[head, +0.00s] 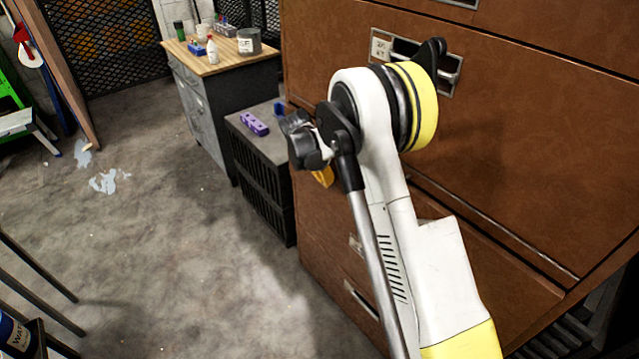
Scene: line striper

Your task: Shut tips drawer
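A tall brown cabinet (520,130) with several drawers fills the right side of the head view. One upper drawer has a label and a recessed metal handle (450,80), partly covered by a black part of my arm. A lower drawer handle (358,298) shows low on the left of the cabinet front. My white and yellow arm crosses in front of the cabinet. I cannot make out my gripper's fingers.
A dark crate-like box (262,180) with a purple item (254,124) on top stands left of the cabinet. Behind it is a wood-topped workbench (225,52) with bottles and cans. The concrete floor (150,250) at left is mostly clear.

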